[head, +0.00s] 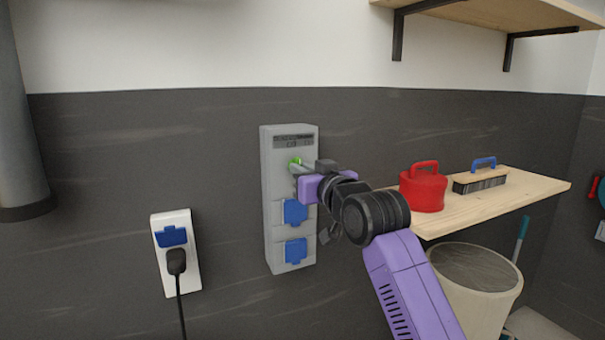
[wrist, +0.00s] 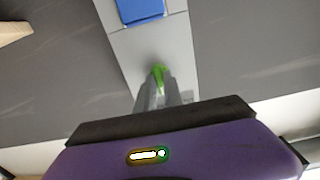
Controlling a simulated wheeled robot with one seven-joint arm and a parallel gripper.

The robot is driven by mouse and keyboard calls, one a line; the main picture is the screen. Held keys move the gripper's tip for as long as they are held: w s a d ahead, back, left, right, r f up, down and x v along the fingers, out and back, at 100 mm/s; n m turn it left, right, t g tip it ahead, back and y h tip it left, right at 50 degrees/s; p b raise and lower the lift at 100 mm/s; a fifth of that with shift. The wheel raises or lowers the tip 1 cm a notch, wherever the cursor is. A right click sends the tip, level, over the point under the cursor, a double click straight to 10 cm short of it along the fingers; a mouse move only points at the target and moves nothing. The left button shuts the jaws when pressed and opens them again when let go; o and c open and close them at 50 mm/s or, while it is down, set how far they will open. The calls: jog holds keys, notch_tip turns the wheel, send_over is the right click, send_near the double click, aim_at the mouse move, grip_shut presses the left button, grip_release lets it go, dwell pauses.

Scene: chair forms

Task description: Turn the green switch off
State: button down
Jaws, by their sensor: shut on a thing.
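The green switch (head: 295,162) is on the upper part of a grey wall-mounted socket box (head: 277,212). My gripper (head: 299,169) reaches the box from the right, with its fingertips at the switch. In the wrist view, the green switch (wrist: 158,76) shows at and between the fingertips of my gripper (wrist: 160,88), which are shut on it. The fingers hide part of the switch, so I cannot tell its exact position. Two blue socket covers (head: 295,211) (head: 296,251) are below it on the box.
A white socket (head: 193,262) with a black plug is on the wall at left. A wooden shelf (head: 540,187) at right holds a red canister (head: 423,190) and a brush (head: 479,180). A bin (head: 477,290) stands below. An upper shelf (head: 480,12) hangs at top right.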

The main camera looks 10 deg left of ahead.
jog(key=shift+f, duration=0.1)
dwell(0.3)
jog(key=c, duration=1.5)
grip_release()
jog(key=shift+o, duration=0.2)
jog(key=b+v, duration=0.1)
jog(key=v, duration=0.6)
jog(key=shift+s+d, duration=0.25)
jog(key=shift+s, duration=0.1)
